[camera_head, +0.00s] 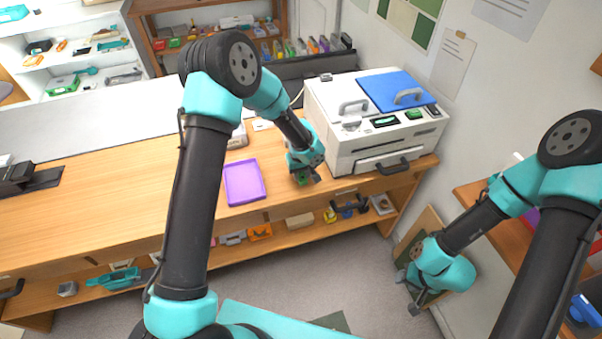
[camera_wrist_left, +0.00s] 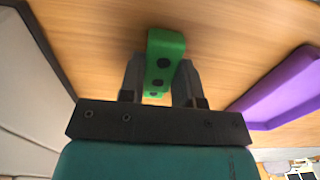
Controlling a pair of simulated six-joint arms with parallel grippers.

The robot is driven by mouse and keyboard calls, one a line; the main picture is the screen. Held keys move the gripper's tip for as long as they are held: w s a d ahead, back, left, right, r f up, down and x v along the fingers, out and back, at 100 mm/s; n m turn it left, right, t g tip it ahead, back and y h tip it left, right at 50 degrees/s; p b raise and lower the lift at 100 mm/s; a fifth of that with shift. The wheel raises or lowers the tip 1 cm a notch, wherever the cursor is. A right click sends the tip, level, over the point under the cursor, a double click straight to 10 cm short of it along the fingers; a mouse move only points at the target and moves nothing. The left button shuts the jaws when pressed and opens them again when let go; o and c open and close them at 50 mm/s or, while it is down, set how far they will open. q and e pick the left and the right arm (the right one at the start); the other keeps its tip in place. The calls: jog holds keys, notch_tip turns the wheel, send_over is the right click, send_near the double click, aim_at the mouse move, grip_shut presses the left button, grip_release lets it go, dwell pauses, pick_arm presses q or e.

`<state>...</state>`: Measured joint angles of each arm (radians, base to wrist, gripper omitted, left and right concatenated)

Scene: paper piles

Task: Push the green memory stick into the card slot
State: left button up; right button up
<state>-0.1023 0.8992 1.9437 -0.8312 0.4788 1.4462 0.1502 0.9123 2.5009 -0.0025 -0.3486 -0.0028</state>
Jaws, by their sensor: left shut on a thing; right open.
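The green memory stick (camera_head: 302,181) is in my left gripper (camera_head: 307,178), above the wooden counter and left of the white machine. In the left wrist view the stick (camera_wrist_left: 163,58) sits between the two dark fingers (camera_wrist_left: 157,83), its long body reaching out past them, with dark spots on its face. The white machine (camera_head: 342,110) has green-marked panels and a dark slit on its front; I cannot tell which opening is the card slot. My right gripper (camera_head: 408,291) hangs low at the right, open and empty, away from the machine.
A purple tray (camera_head: 244,182) lies on the counter (camera_head: 120,200) left of my left gripper. A dark handle (camera_head: 392,166) juts from the machine's lower front, and a blue lid (camera_head: 391,90) is on top. Shelves with small items stand behind. The counter's left part is mostly clear.

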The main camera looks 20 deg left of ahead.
aim_at(301, 174)
pick_arm(q)
jog(key=shift+f, duration=0.15)
jog(key=o, duration=1)
notch_tip(301, 174, up, 17)
jog(key=shift+r, duration=0.15)
dwell(0.6)
